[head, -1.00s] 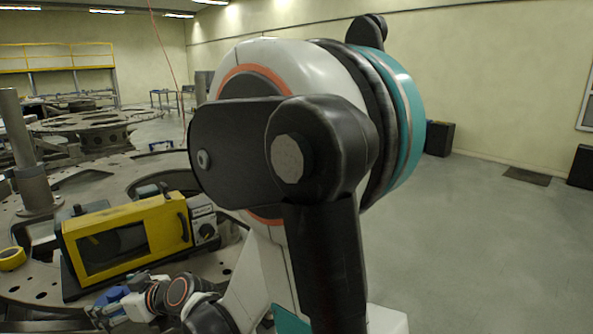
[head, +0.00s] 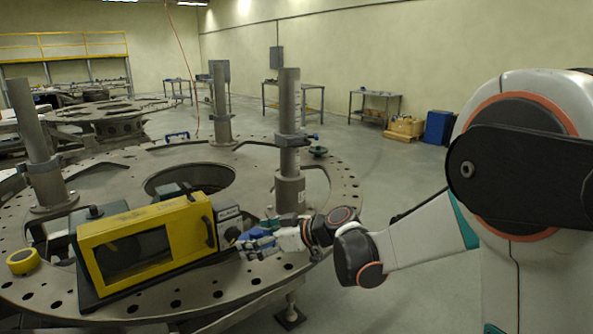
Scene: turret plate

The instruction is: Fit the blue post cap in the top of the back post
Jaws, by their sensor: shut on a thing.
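My gripper (head: 256,244) is low over the near right part of the turret plate (head: 330,175), beside the yellow-framed box. It is shut on a small blue thing, seemingly the blue post cap; the fingers and the cap are small and hard to tell apart here. The back post (head: 220,105) is a grey upright tube in a flanged base at the far side of the plate. My gripper is well in front of it, lower and apart from it. The post's top opening cannot be made out.
A right post (head: 289,110) with a clamp and a left post (head: 30,125) stand on the plate. The yellow-framed box (head: 150,205) is left of my gripper. A yellow tape roll (head: 22,262), a blue handle (head: 177,136) and a dark round piece (head: 318,151) lie on the plate.

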